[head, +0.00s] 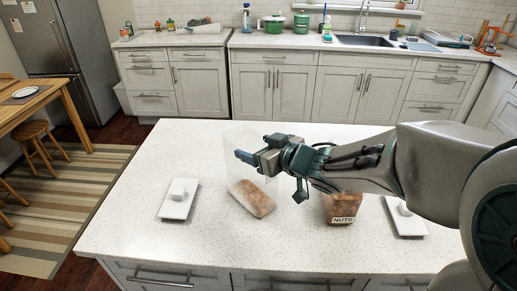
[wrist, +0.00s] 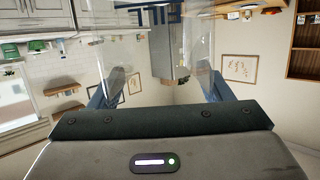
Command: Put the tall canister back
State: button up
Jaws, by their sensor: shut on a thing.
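The tall canister (head: 252,199) is clear and hard to see, with a brown mass showing at its lower end. My gripper (head: 254,151) is shut on its upper part, over the middle of the white island. In the wrist view, clear walls (wrist: 203,60) stand between my two blue fingers. The canister looks slightly tilted in the head view. I cannot tell whether its bottom touches the counter. A white slab with a knob, like a lid (head: 179,200), lies flat to its left.
A brown-filled container labelled NUTS (head: 343,208) stands on the island (head: 135,215) to the right, under my forearm. Another white knobbed slab (head: 406,216) lies beyond it. The island's left end and front strip are clear. A back counter with a sink (head: 364,41) runs behind.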

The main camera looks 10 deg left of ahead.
jog(key=o, duration=1.7)
jog(key=shift+f, duration=0.15)
jog(key=shift+r+p+v, duration=0.2)
jog(key=shift+p+v, duration=0.8)
jog(key=shift+v, duration=5.1)
